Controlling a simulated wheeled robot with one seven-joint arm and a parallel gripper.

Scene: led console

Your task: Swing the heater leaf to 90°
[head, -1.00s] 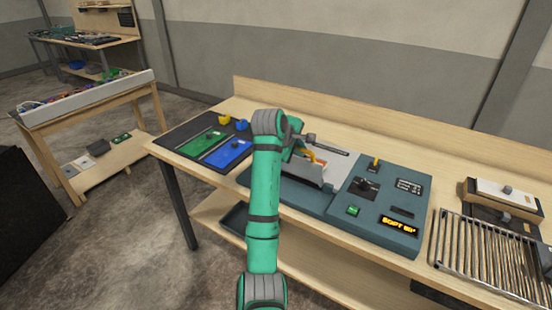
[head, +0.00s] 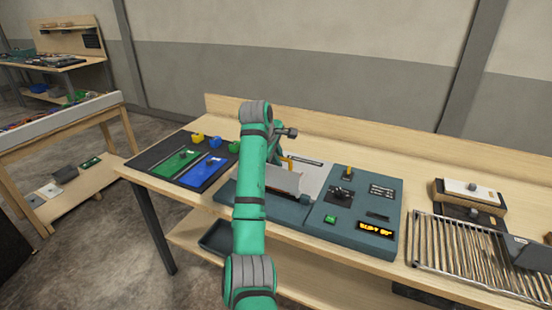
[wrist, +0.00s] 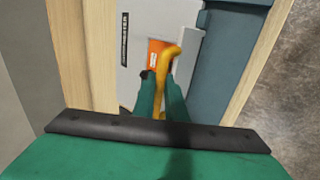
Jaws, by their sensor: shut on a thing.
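The heater leaf (head: 284,181) is a pale grey panel standing raised on the left part of the teal console (head: 345,228). I cannot read its exact angle. Its yellow handle (head: 287,163) shows just behind the top edge in the head view. The wrist view shows the bent yellow handle (wrist: 170,55) between the two green fingers of my gripper (wrist: 163,88), which is shut on it. My forearm hides the left side of the leaf in the head view. A label partly reading "HEATER" (wrist: 124,38) and an orange patch (wrist: 157,55) show on the grey surface near the handle.
On the console's right are a black knob (head: 341,194), a green button (head: 331,218) and an amber display (head: 375,229). Green and blue panels (head: 205,169) lie to the left. A metal rack (head: 465,255) stands to the right.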

